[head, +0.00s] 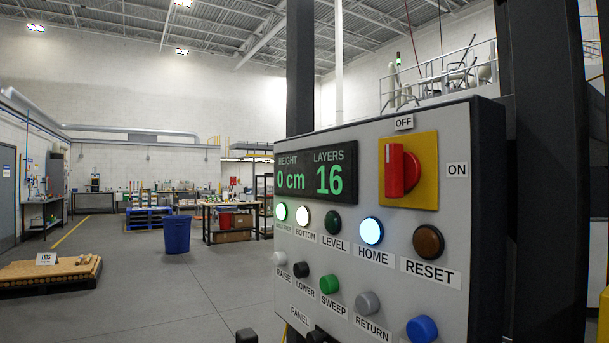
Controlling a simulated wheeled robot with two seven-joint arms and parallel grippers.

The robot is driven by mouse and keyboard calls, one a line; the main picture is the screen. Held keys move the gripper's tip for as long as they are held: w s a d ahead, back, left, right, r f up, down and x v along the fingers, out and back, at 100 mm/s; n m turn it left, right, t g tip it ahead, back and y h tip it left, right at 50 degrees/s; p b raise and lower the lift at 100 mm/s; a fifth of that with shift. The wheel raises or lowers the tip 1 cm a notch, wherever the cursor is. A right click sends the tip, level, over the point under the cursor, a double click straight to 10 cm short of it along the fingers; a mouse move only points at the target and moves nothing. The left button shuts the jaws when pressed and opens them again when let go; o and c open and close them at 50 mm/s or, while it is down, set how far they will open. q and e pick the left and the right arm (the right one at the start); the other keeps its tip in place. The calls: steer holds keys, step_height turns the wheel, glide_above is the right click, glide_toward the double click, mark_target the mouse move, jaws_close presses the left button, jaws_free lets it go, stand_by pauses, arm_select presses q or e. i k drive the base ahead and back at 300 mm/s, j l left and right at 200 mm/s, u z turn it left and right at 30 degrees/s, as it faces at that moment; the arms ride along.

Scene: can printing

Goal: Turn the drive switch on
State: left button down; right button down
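The drive switch (402,170) is a red rotary knob on a yellow square plate (427,145), at the upper right of a grey control panel (380,130). Its raised grip stands upright, towards the OFF label (404,122) above the plate. The ON label (457,170) is to the right of the plate. Nothing touches the knob. Neither of my grippers can be made out. A small dark block (246,335) at the bottom edge is too cut off to identify.
A display (315,174) reads height 0 cm, layers 16. Below it are lamps, with HOME (371,231) lit and RESET (428,241) dark amber, and several push buttons. Black posts (547,170) stand beside the panel. Open floor and a blue bin (177,235) lie left.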

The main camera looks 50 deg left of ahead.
mark_target(402, 167)
steer(key=u, duration=1.05)
steer(key=i+j+z, duration=0.1)
steer(key=j, duration=0.2)
